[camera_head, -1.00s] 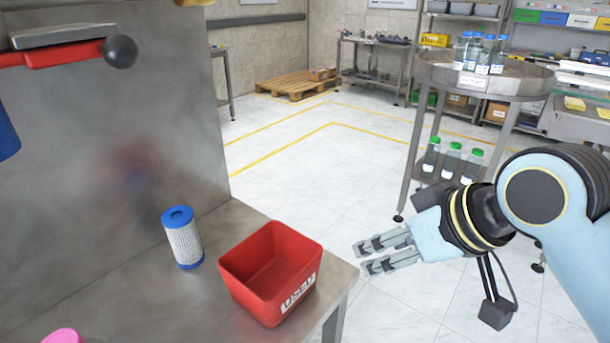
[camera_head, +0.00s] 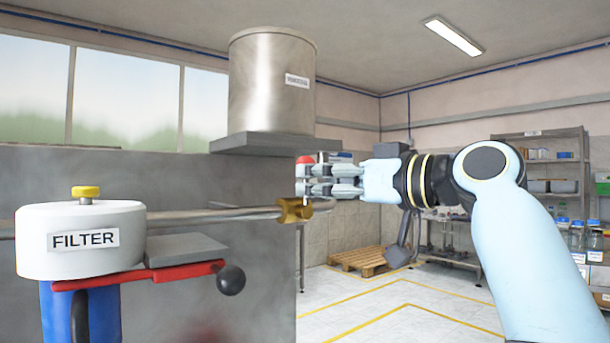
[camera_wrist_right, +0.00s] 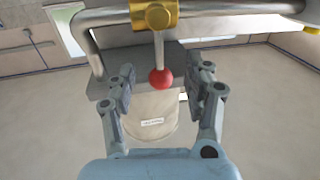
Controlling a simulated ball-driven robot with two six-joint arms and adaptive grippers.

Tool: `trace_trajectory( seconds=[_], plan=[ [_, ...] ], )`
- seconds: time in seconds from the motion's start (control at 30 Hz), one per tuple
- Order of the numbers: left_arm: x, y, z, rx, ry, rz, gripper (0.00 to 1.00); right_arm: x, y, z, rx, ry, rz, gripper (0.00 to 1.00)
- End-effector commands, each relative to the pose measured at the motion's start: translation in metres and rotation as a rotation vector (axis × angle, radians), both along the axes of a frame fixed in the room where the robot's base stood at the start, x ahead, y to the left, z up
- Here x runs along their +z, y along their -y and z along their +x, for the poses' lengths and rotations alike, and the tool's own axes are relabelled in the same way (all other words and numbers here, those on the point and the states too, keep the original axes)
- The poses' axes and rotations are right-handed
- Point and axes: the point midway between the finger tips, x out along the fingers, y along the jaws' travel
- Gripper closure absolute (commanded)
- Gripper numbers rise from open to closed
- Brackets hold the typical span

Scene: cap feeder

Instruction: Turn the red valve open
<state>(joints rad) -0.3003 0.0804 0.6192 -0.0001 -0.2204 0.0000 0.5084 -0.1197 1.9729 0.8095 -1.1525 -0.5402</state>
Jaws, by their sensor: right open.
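The valve has a brass body (camera_head: 292,210) on a steel pipe, with a lever ending in a red ball (camera_head: 305,160). In the right wrist view the brass body (camera_wrist_right: 154,14), thin metal lever (camera_wrist_right: 158,52) and red ball (camera_wrist_right: 160,79) show between the finger lines. My right gripper (camera_head: 302,179) is open and empty. Its fingertips are at the lever, with the red ball just above them in the head view. In the wrist view the fingers stand on either side of the ball, apart from it. My left gripper is out of view.
A white filter housing (camera_head: 82,262) with a yellow knob and a red handle (camera_head: 140,275) ending in a black ball is at left. A steel tank (camera_head: 271,90) stands behind the valve. A pallet (camera_head: 366,260) lies on the floor at the back.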

Motion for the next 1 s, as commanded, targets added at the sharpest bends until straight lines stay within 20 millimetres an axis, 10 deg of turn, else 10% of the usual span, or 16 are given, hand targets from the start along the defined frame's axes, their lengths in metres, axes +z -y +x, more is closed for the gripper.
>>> trace_trajectory(
  seconds=[0.6,1.0],
  plan=[
    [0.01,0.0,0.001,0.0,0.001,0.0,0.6,-0.001,-0.029,0.028,0.0,-0.001,-0.002,0.5],
    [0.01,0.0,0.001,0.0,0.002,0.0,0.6,-0.001,-0.028,0.028,0.0,-0.001,-0.003,1.0]
  ],
)
